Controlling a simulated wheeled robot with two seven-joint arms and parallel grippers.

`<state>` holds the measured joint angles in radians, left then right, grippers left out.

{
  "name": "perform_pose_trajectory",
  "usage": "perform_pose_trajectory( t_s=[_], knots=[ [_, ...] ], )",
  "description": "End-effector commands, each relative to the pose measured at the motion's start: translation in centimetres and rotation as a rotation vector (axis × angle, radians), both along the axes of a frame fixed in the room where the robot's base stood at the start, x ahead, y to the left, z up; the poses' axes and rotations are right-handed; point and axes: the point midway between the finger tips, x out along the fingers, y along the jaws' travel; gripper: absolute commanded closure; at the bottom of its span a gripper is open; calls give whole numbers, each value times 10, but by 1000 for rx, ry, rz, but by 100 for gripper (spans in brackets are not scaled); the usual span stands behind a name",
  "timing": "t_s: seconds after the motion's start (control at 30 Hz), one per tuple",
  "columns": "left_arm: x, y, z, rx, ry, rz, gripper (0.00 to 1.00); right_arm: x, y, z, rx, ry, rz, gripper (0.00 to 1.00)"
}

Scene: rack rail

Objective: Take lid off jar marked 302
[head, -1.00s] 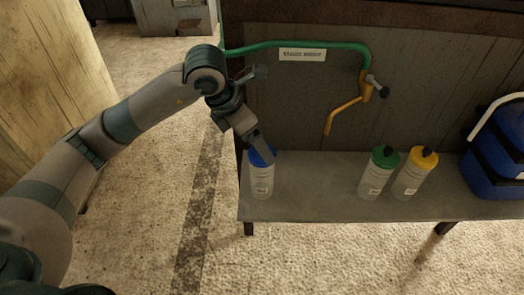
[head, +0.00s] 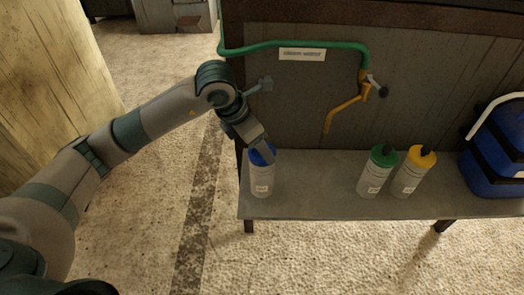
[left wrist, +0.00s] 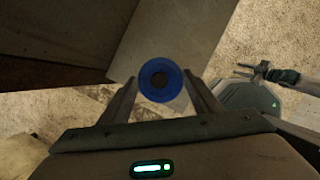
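The jar with the blue lid (head: 262,180) stands upright at the left end of the bench. Its label is too small to read. My left gripper (head: 264,157) comes down on it from above, tilted.
The grey bench (head: 310,190) is clear between the blue-lidded and green-lidded jars. A blue box (head: 492,165) with a pale handle stands at its right end. Behind are a green pipe (head: 300,45), an orange pipe with a valve (head: 345,107) and a wall panel.

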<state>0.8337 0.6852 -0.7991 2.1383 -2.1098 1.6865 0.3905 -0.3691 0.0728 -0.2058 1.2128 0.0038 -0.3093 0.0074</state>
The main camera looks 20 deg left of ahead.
Motion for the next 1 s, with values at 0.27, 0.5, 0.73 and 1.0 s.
perform_pose_trajectory(
  t_s=[0.27,0.5,0.73,1.0],
  knots=[
    [0,0,0,0,0,0,64,0,0,0,0,1,-1,69],
    [1,0,10,-1,-3,-1,64,-2,-1,-4,-3,15,-2,69],
    [1,-1,39,-1,-6,-2,64,-9,-11,-9,-20,63,-11,69],
    [-5,-51,70,-2,-5,-7,64,-17,-20,-16,-38,129,-17,69]
  ],
)
